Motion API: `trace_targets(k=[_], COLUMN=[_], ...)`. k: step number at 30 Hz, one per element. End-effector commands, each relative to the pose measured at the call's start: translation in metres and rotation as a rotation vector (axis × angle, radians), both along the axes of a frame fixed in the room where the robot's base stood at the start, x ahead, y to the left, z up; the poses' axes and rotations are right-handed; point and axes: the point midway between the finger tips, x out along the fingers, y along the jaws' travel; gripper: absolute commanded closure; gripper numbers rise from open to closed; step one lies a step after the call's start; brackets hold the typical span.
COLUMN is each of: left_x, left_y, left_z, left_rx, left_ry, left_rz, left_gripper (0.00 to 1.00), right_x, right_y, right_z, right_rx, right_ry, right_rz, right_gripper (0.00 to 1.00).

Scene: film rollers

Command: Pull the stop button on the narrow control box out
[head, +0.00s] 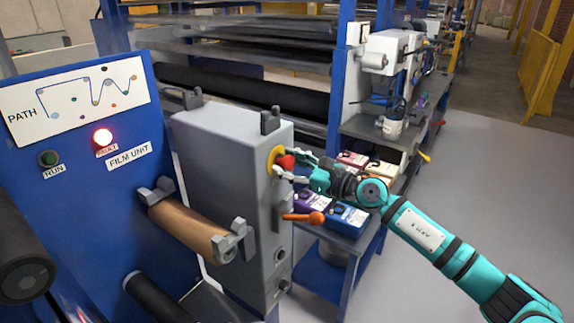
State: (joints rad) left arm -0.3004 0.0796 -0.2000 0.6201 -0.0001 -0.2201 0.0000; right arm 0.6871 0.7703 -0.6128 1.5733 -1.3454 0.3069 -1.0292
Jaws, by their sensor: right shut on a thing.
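The narrow grey control box (230,185) stands upright beside the blue film unit panel. Its red stop button (286,161), on a yellow ring (273,160), faces right, high on the box's right side. My right gripper (290,168) comes in from the right with its fingers at the red button, shut on it. The fingers partly cover the button, so I cannot tell how far it stands out from the ring. My left gripper is not in the head view.
An orange-handled lever (303,217) sticks out below the button, close under my gripper. A brown roller (188,225) is at the box's front left. A bench (352,243) with several coloured boxes stands behind my arm. A red lamp (103,137) glows on the panel.

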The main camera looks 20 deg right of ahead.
Motion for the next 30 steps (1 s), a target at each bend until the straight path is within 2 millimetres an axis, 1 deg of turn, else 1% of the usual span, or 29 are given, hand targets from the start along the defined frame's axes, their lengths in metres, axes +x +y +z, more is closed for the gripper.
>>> trace_targets(k=[1,3,9,10,15,25,29,30], left_x=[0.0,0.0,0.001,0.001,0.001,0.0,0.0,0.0], left_y=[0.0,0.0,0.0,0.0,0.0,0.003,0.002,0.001], left_z=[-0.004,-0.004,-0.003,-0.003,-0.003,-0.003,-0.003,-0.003], left_rx=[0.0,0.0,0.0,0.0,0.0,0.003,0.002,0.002], left_ry=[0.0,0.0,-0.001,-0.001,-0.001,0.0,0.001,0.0], left_rz=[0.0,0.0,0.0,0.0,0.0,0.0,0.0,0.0], left_gripper=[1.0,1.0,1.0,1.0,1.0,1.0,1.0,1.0], right_x=[-0.004,-0.008,-0.007,-0.007,-0.007,-0.009,-0.02,-0.026], right_y=[-0.004,-0.006,-0.006,-0.006,-0.006,-0.008,-0.017,-0.021], right_z=[-0.003,-0.002,-0.002,-0.002,-0.001,-0.001,-0.002,-0.002], right_rx=[-0.002,-0.001,-0.001,-0.001,-0.001,0.0,-0.002,-0.002], right_ry=[0.002,0.002,0.003,0.003,0.003,0.002,0.003,0.004], right_rz=[-0.001,0.001,0.0,0.001,0.0,0.0,-0.002,-0.001], right_gripper=[1.0,1.0,1.0,0.55,0.33,0.32,0.32,0.32])
